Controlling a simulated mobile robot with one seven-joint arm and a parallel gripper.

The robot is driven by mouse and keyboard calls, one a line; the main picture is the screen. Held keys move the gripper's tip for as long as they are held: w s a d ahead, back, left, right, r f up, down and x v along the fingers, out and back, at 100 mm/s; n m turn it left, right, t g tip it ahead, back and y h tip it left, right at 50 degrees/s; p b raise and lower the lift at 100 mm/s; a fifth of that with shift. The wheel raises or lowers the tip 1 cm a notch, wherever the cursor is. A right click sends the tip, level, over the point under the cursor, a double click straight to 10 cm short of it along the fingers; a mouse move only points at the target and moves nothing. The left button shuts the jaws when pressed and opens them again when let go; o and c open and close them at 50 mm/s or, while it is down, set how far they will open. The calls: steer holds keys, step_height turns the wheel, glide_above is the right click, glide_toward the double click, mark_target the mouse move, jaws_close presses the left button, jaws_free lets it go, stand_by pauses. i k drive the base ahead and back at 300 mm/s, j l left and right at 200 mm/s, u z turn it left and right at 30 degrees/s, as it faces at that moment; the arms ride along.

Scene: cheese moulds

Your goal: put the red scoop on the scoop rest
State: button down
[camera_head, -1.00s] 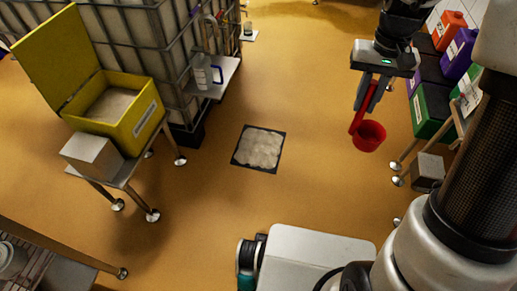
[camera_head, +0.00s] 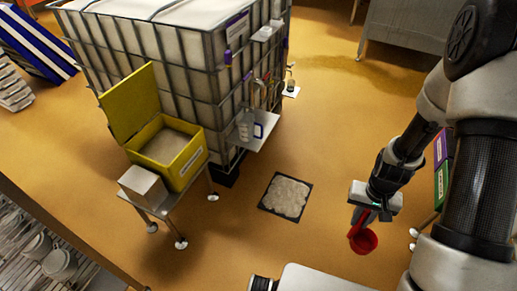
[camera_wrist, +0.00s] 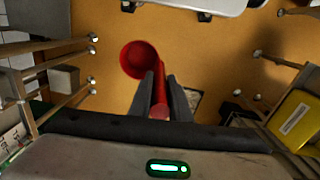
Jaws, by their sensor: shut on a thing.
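The red scoop (camera_head: 365,242) hangs below my gripper (camera_head: 362,218) at the right of the head view, with its bowl low and its handle up between the fingers. In the wrist view the scoop's round bowl (camera_wrist: 139,59) shows open beyond the fingertips, left of centre. My gripper (camera_wrist: 160,88) is shut on the handle there. The scoop is in the air over the orange floor, apart from any stand. I cannot tell for certain which thing is the scoop rest; a pale box (camera_head: 143,186) sits on the small steel stand at left.
An open yellow bin (camera_head: 172,150) of pale material shares that stand. A large caged tank (camera_head: 170,60) stands behind, with a shelf holding a white jug (camera_head: 246,128). A dark-edged floor grate (camera_head: 286,196) lies mid-floor. Coloured containers (camera_head: 441,170) are at right.

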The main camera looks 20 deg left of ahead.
mark_target(137, 180)
steer(key=i+j+u, duration=0.1)
steer(key=u, duration=1.25)
steer(key=i+u, duration=0.25)
steer(key=u, duration=0.15)
steer(key=i+u, duration=0.25)
steer(key=u, duration=0.15)
steer(key=i+u, duration=0.35)
steer(key=i+l+u, duration=0.35)
steer(key=i+l, duration=0.55)
